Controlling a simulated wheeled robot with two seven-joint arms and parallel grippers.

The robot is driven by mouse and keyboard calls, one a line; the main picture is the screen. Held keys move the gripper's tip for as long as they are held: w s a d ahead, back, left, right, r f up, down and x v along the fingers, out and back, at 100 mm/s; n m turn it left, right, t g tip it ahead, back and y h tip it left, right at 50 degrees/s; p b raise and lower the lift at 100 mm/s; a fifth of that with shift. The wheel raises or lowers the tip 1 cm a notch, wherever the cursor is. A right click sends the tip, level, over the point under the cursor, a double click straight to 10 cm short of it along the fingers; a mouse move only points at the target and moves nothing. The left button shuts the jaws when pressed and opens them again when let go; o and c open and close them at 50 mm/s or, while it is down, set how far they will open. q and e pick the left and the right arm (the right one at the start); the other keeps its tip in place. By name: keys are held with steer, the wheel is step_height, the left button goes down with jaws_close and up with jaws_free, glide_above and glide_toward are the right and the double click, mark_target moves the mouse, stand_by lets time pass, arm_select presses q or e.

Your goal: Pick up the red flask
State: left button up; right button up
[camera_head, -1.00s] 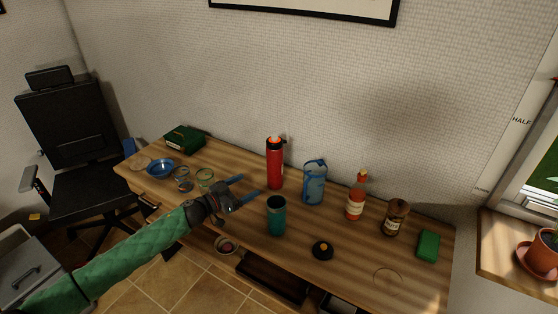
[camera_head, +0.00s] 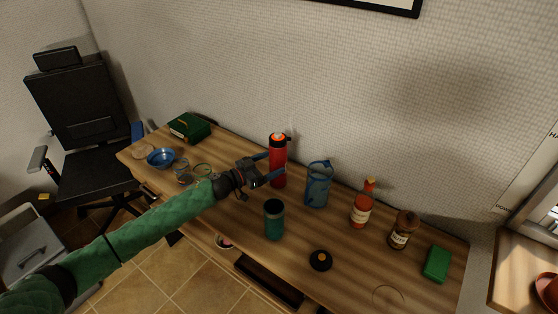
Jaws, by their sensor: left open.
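The red flask (camera_head: 278,153) stands upright on the wooden table near the wall, with a black and orange top. My left gripper (camera_head: 268,168) is open at the flask, its fingers pointing toward the flask's body. One finger shows at the flask's left side and the other crosses in front of its lower middle. I cannot tell whether either finger touches it. Part of the flask's lower body is hidden by the gripper. My right gripper is not in view.
A teal cup (camera_head: 274,221) stands just in front of the flask, below my left gripper. A blue pitcher (camera_head: 318,185), a red bottle (camera_head: 361,206) and a brown jar (camera_head: 403,230) stand to the right. A blue bowl (camera_head: 161,158) and green box (camera_head: 189,128) are left.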

mark_target(282, 159)
arm_select(q)
steer(key=shift+p+x, duration=0.7)
steer(key=shift+x, duration=2)
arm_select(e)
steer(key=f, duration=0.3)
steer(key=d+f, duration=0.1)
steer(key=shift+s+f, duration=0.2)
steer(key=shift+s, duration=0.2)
arm_select(q)
steer(key=shift+s, duration=0.1)
steer(key=shift+c, duration=0.2)
steer(key=c, duration=1.5)
